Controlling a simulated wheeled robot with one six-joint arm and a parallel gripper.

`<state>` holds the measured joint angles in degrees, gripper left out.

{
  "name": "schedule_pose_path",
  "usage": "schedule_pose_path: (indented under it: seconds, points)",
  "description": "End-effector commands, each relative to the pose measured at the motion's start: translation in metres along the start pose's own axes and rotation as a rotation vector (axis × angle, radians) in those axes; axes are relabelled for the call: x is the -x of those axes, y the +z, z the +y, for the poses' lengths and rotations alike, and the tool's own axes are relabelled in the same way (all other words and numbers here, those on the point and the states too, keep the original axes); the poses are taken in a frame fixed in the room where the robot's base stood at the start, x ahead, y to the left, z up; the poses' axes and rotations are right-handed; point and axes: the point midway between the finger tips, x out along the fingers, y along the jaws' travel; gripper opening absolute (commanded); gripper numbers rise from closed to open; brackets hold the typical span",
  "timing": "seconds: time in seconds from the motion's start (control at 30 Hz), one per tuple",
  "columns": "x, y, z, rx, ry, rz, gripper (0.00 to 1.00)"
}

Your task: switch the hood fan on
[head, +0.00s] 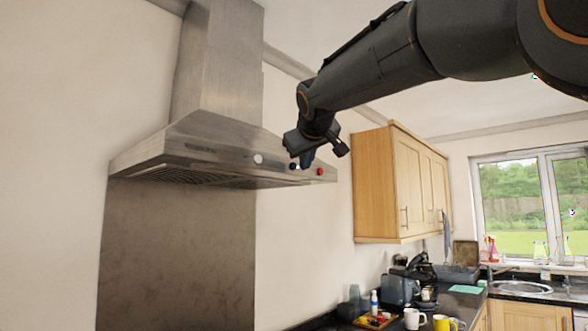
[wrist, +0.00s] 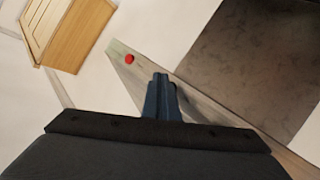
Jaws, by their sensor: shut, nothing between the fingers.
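The steel range hood (head: 225,150) hangs on the wall at the left of the head view. Its front edge carries a white round knob (head: 258,158), a small control partly behind my gripper, and a red button (head: 320,171) near the right end. My gripper (head: 306,163) is shut and empty, in front of the hood's front panel between the white knob and the red button. In the wrist view, the shut fingers (wrist: 161,82) overlap the hood edge (wrist: 195,95), with the red button (wrist: 129,59) up and left of them. I cannot tell whether the fingertips touch the panel.
A wooden wall cupboard (head: 400,185) hangs right of the hood. Below it, the dark worktop holds a toaster (head: 400,290), mugs (head: 413,318) and a tray (head: 375,321). A dark splashback (head: 175,250) covers the wall under the hood. The space before the hood's left part is clear.

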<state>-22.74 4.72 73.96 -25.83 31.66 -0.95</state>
Motion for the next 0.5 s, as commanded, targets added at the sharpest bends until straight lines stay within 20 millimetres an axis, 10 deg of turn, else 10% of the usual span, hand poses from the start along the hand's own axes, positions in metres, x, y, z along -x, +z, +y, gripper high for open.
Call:
schedule_pose_path:
  seconds: [0.5]
  points:
    - [0.032,0.024,0.024,-0.001,0.001,0.0,0.0]
